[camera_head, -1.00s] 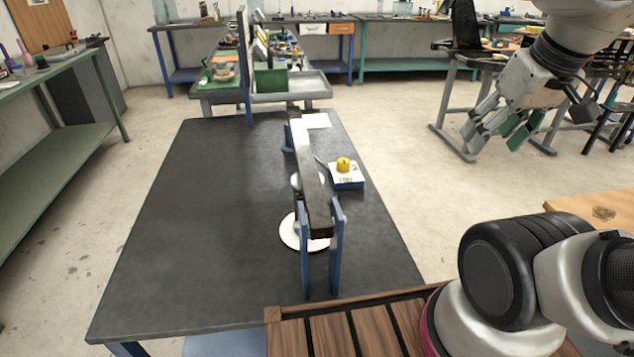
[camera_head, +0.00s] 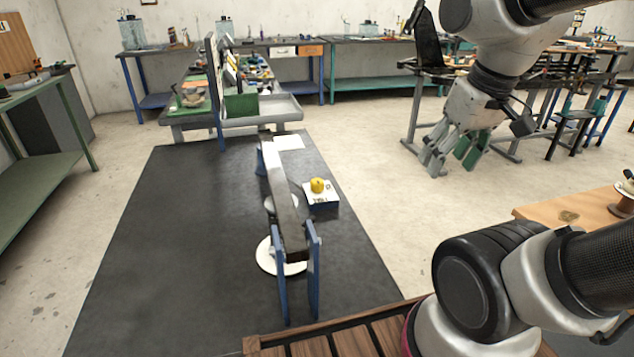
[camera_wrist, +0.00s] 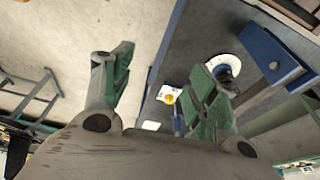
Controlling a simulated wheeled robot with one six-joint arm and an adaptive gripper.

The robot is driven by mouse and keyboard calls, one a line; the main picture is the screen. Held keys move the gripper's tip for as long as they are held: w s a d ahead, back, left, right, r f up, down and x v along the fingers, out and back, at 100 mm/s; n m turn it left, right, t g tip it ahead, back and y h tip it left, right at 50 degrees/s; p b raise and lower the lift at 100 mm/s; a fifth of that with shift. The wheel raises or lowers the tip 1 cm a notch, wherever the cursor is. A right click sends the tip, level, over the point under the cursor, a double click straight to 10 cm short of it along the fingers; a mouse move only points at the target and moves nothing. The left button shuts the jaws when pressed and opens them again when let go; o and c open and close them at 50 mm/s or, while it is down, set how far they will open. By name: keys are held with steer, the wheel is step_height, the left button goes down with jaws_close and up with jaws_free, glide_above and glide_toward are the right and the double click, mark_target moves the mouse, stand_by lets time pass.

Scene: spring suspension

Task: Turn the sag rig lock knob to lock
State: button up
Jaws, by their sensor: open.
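The yellow lock knob (camera_head: 318,185) sits on a small blue box with a white labelled top (camera_head: 321,197), on the right side of the dark table. It also shows in the wrist view (camera_wrist: 169,99), with the white top around it. The sag rig's long dark beam (camera_head: 287,195) stands beside it to the left, held between blue uprights (camera_head: 313,270). My gripper (camera_head: 452,160) is open and empty, with green finger pads. It hangs in the air to the right of the table, well apart from the knob. In the wrist view, its fingers (camera_wrist: 160,85) are spread wide. The knob's pointer direction is too small to tell.
The dark table (camera_head: 180,220) is mostly bare left of the rig. A white round plate (camera_head: 268,262) lies under the beam. A wooden surface (camera_head: 565,215) is at right.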

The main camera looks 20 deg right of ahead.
steer(key=w+a+f+g, duration=0.2)
steer(key=w+a+f, duration=0.1)
steer(key=w, duration=0.4)
steer(key=w+a+f+g, duration=0.2)
steer(key=w+f, duration=0.2)
steer(key=w, duration=0.3)
steer(key=m, duration=0.7)
glide_above(317, 180)
steer(key=s, duration=0.4)
steer(key=shift+h, duration=0.3)
steer(key=f, duration=0.8)
steer(key=d+f, duration=0.1)
steer(key=f, duration=0.4)
steer(key=shift+s, duration=0.2)
steer(key=w+m, duration=0.1)
steer(key=w+r, duration=0.1)
steer(key=w+a+r+m, duration=0.1)
steer(key=w, duration=0.1)
steer(key=shift+m+t, duration=0.3)
steer(key=shift+t, duration=0.1)
steer(key=shift+w+f+m, duration=0.1)
steer(key=shift+m, duration=0.8)
steer(key=shift+f, duration=0.25)
step_height(317, 180, down, 7)
steer(key=shift+f, duration=0.15)
